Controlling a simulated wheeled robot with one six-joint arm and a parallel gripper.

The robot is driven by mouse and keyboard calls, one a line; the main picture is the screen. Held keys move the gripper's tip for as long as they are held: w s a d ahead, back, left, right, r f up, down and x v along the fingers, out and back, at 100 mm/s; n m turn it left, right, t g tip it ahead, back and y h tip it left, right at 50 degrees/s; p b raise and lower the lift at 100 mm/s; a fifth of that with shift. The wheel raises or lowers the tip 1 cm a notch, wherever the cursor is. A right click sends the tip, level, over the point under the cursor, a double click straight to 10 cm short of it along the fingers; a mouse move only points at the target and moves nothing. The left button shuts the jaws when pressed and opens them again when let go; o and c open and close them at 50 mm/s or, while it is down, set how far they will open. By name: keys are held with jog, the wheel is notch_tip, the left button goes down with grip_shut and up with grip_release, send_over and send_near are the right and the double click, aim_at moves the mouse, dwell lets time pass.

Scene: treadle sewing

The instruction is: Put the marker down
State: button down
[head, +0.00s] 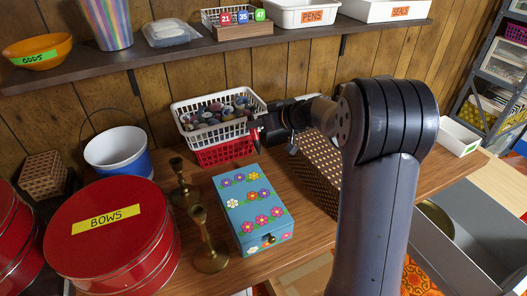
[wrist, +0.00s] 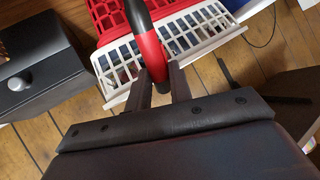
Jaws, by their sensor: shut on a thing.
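The marker (head: 255,133) is a slim red and black stick. It hangs roughly upright from my gripper (head: 262,127), in front of the white basket's right end in the head view. In the wrist view the marker (wrist: 150,45) stands between the two dark fingers of my gripper (wrist: 160,85), which are shut on it. Its lower end appears above the tabletop (head: 295,190) in the head view; I cannot tell whether it touches anything.
A white basket (head: 183,112) full of spools sits on a red basket (head: 226,152) behind the marker. A blue flowered box (head: 240,231), brass candlesticks (head: 211,257) and a red BOWS tin (head: 100,250) stand in front. A brown patterned box (head: 318,165) is right. Bare wood lies between the boxes.

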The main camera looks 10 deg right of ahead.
aim_at(258, 149)
notch_tip(258, 149, down, 10)
jog(key=shift+r, duration=0.1)
jog(key=shift+f+b, duration=0.25)
jog(key=shift+b, duration=0.15)
jog(key=c, duration=1.3)
grip_release()
jog(key=shift+r, duration=0.1)
jog(key=shift+r+p, duration=0.1)
jog(key=shift+p, duration=0.2)
